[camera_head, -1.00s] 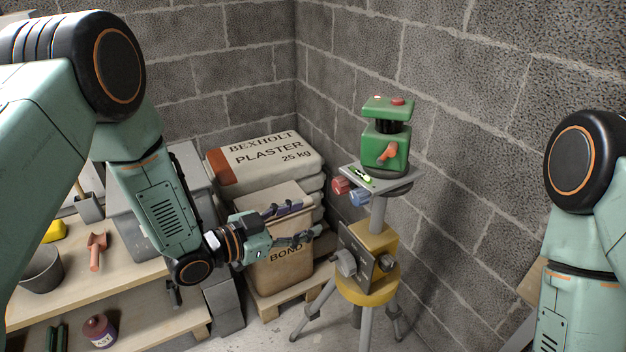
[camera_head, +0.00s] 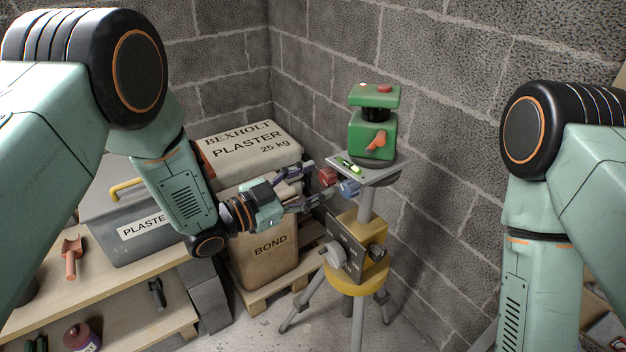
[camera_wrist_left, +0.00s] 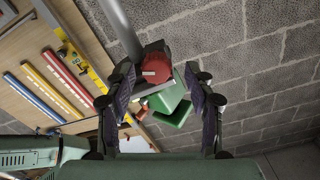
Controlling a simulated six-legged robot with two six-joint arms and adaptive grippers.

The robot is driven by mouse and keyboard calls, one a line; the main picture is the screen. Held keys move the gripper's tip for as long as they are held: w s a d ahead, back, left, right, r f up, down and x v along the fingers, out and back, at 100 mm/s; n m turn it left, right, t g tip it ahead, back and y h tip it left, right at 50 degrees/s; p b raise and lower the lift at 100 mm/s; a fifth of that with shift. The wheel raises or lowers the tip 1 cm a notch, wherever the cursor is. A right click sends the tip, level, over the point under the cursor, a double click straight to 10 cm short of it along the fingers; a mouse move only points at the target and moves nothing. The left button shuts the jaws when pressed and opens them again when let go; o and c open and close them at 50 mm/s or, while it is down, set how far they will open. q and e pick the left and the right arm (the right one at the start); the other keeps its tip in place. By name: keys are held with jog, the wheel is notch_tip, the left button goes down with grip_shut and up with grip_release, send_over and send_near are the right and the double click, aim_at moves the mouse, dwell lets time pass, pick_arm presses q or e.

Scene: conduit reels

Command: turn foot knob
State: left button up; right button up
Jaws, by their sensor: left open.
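A tripod stand carries a green device (camera_head: 372,138) with an orange lever, and a grey shelf (camera_head: 385,176). A red knob (camera_head: 328,176) and a blue knob (camera_head: 349,187) stick out at the shelf's left edge. Lower down, a yellow box (camera_head: 371,232) has a grey knob (camera_head: 335,255) on its dark front and a dark knob (camera_head: 377,252) at its right. Which one is the foot knob I cannot tell. My left gripper (camera_head: 314,183) is open, its fingertips close to the red knob. In the left wrist view the red knob (camera_wrist_left: 155,66) shows between the fingertips; contact is unclear. My right gripper is out of view.
A wooden bench (camera_head: 110,298) with a grey bin (camera_head: 135,249) is at the left. Block walls close in behind the stand and at the right.

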pick_arm(q)
jog(key=shift+w+d, duration=0.25)
jog(key=shift+d, duration=0.35)
jog(key=shift+s+d+r, duration=0.15)
jog(key=shift+s+d, duration=0.05)
jog(key=shift+d, duration=0.2)
jog(key=shift+w+a, duration=0.2)
jog(key=shift+a, duration=0.4)
jog(key=c, duration=0.4)
jog(key=shift+c, duration=0.5)
jog(key=shift+s+d, duration=0.1)
jog(key=shift+d, duration=0.25)
jog(key=c, duration=0.3)
jog(key=shift+a, duration=0.15)
grip_shut()
